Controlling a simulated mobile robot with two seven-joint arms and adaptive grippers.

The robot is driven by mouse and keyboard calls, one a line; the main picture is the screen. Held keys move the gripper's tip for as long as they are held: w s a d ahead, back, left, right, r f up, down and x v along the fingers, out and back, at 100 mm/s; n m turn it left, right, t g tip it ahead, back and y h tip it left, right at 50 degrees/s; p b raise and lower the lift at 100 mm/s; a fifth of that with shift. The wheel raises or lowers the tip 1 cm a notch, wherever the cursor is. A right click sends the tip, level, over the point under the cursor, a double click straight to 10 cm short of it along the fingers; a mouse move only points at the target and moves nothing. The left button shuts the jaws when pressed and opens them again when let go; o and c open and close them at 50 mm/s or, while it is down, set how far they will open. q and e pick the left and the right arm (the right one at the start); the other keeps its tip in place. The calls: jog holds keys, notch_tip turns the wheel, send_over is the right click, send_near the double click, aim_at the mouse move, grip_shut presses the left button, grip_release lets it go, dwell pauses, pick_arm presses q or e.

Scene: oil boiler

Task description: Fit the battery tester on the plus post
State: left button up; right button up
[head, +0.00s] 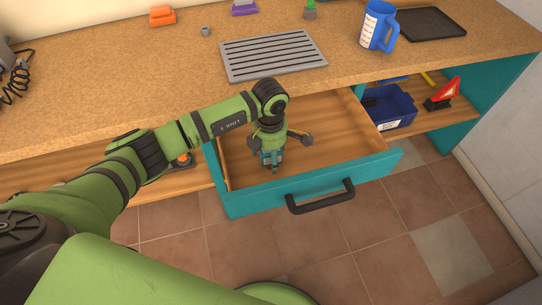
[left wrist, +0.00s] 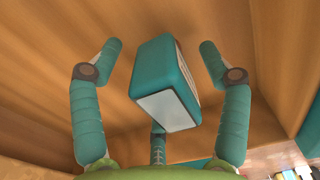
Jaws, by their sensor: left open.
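My left gripper (head: 272,163) points down into the open teal-fronted drawer (head: 345,170). In the left wrist view, a teal box with a pale face (left wrist: 165,110), which looks like the battery tester, lies between the spread fingers of the left gripper (left wrist: 158,55). Gaps show between the box and the fingers on either side; a third finger is partly behind the box. In the head view the gripper hides most of the box, and I cannot tell its teal from the fingers. No plus post can be made out. My right gripper is out of view.
The worktop above holds a grey grille (head: 272,54), a blue jug (head: 378,27), a black tray (head: 430,22) and an orange block (head: 162,15). The drawer walls surround the gripper.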

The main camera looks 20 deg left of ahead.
pick_arm(q)
jog(key=c, duration=1.3)
jog(key=shift+c, duration=0.3)
notch_tip(320, 180, up, 10)
jog(key=shift+r+b, duration=0.1)
jog(key=shift+b, duration=0.6)
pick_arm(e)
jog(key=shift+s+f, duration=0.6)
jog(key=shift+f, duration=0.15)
